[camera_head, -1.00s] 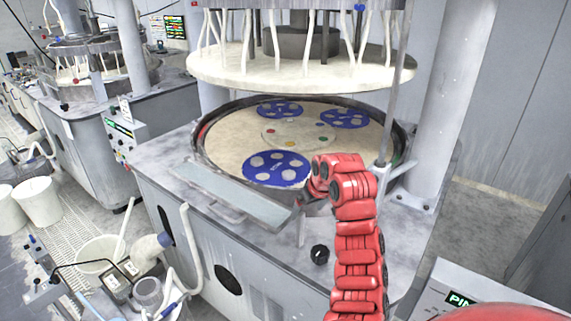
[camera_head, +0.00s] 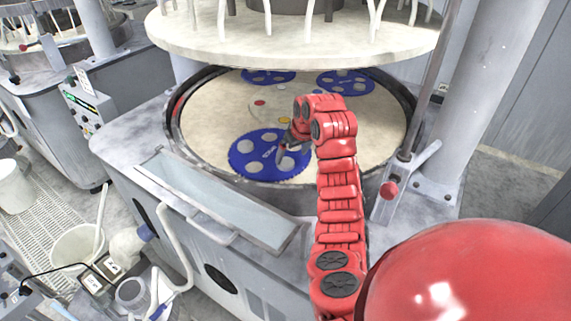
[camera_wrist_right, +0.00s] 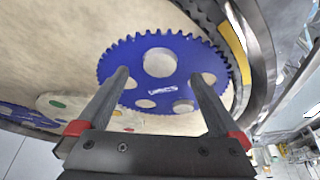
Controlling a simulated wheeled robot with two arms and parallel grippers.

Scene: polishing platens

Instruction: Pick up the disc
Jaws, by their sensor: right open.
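A blue toothed disc (camera_head: 243,153) with several pale round openings lies flat on the beige platen (camera_head: 345,140), at its near side. It fills the middle of the right wrist view (camera_wrist_right: 125,60). I cannot tell whether its pale circles are holes or inserts. My right gripper (camera_head: 284,151) reaches over the right part of this disc. In the right wrist view its two fingers (camera_wrist_right: 159,76) are wide apart, with nothing held between them. Two more blue discs (camera_head: 340,78) (camera_head: 262,77) lie farther back on the platen. My left gripper is not in view.
A raised metal rim (camera_head: 177,120) rings the platen. A large round upper plate (camera_head: 290,42) hangs above it. A grey post (camera_head: 425,90) stands at the right. A shallow tray (camera_head: 215,195) sits along the front edge. Small coloured dots mark the platen's centre.

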